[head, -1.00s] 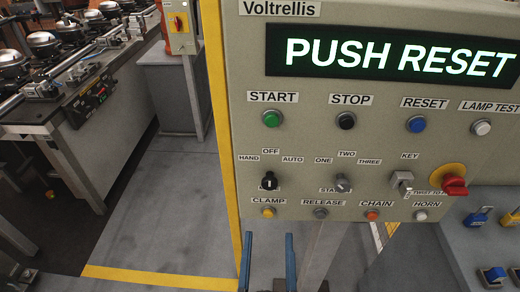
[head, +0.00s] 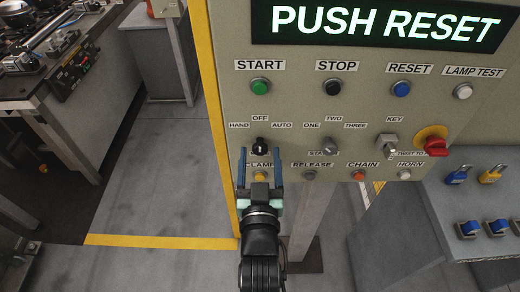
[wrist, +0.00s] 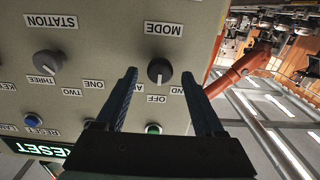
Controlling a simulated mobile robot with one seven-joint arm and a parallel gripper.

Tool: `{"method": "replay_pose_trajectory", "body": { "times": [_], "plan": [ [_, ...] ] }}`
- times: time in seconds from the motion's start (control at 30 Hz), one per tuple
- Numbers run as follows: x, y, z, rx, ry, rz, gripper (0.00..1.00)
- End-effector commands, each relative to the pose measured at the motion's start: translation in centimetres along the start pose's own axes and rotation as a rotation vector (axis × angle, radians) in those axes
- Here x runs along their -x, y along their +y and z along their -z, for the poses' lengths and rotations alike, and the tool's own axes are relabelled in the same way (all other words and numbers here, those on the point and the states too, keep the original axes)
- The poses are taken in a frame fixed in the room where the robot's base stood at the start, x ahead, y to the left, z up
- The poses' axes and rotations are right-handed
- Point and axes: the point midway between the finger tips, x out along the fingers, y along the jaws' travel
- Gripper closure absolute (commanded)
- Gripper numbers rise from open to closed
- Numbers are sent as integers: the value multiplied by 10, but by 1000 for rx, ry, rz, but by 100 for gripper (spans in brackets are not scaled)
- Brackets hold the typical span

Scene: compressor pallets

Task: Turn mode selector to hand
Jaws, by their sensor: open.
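The mode selector (head: 261,145) is a small black knob on the beige panel, under the labels HAND, OFF and AUTO. It also shows in the upside-down wrist view (wrist: 160,70), beside the MODE label (wrist: 164,29). Its pointer appears to face OFF. My gripper (head: 259,151) is open, its two blue fingers on either side of the knob in the head view. In the wrist view the fingertips (wrist: 159,74) also flank the knob with gaps on both sides. I cannot tell how far the tips are from the panel.
The green START button (head: 260,86) is above, and the amber CLAMP button (head: 260,177) is below. The display (head: 385,22) reads PUSH RESET. Open floor lies left of the panel.

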Motion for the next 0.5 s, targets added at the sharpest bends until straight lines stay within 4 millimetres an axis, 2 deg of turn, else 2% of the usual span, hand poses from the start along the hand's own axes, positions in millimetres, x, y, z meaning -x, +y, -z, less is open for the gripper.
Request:
{"method": "replay_pose_trajectory", "body": {
  "times": [0.2, 0.47, 0.5],
  "plan": [
    [-13, 0, 0, 0, 0, 0, 30],
    [-14, 0, 0, 0, 0, 0, 30],
    [-14, 0, 0, 0, 0, 0, 33]
  ]
}}
